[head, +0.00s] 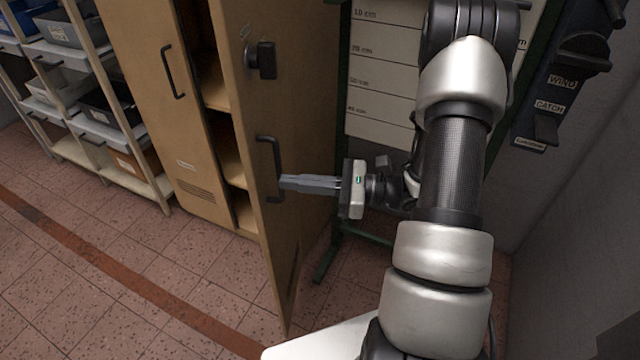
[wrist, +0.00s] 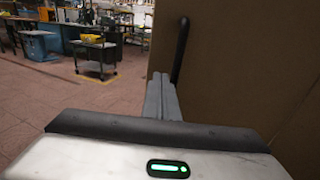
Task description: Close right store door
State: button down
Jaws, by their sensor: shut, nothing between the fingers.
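The right store door (head: 285,100) is a tan panel standing open, its free edge swung out toward me. It bears a black knob-like latch (head: 262,60) and a black bar handle (head: 270,168). Its brown face fills the right of the wrist view (wrist: 245,60), with the handle (wrist: 181,48) beside my fingers. My gripper (head: 283,182) is shut and empty, pointing left, with its fingertips at the lower part of the handle. I cannot tell whether they touch. In the wrist view the fingertips (wrist: 160,80) sit just left of the handle's lower end.
The left store door (head: 165,110) looks closed, and shelves (head: 215,95) show in the gap. A rack with bins (head: 105,110) stands at far left. A label board (head: 382,65) and grey wall stand at right. Floor (head: 150,260) in front is clear.

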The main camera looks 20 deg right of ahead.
aim_at(259, 179)
jog(key=shift+x, duration=2.1)
jog(key=shift+a, duration=0.15)
